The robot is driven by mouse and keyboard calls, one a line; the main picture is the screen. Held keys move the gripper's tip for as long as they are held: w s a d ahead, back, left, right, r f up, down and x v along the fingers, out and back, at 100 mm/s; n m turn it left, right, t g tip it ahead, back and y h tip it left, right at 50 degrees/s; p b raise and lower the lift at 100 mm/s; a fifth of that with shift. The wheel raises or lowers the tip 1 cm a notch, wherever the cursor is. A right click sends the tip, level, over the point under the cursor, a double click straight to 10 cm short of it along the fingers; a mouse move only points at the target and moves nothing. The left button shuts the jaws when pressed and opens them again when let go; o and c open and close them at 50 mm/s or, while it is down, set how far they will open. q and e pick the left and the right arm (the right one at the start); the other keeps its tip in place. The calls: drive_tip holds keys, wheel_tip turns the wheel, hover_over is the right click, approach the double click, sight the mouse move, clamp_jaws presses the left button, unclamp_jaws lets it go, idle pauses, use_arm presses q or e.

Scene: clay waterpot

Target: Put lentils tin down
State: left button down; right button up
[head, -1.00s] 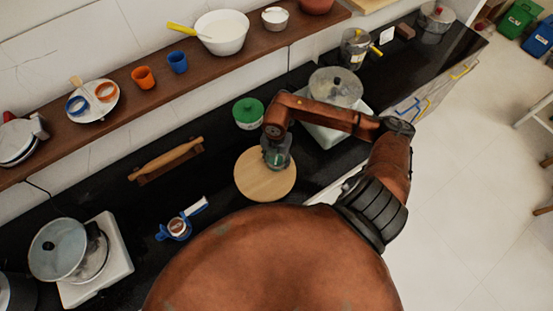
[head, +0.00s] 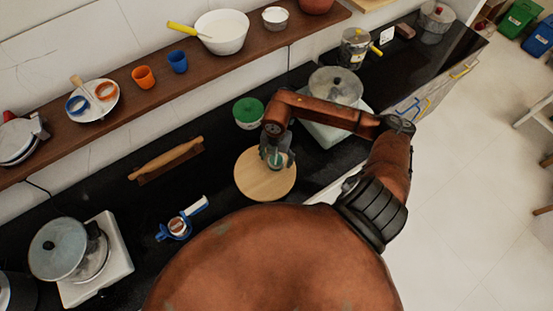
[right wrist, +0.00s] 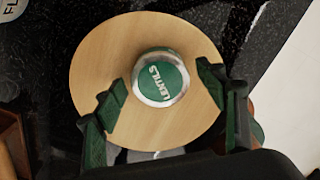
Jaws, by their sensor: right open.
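The lentils tin (right wrist: 160,76) stands upright on a round wooden board (right wrist: 92,60), its green lid with white lettering facing up. My right gripper (right wrist: 160,100) is open, with one finger on each side of the tin and visible gaps between the fingers and the tin. In the head view my right gripper (head: 276,155) is above the round board (head: 262,186), and the tin (head: 275,161) is partly hidden by it. My left gripper is not in view.
A green-lidded tin (head: 249,112) stands behind the board. A pot (head: 336,86) on a white stove is to the right. A wooden shelf runs behind.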

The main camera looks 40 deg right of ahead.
sight(276, 159)
wheel_tip(276, 159, up, 11)
idle(0.3)
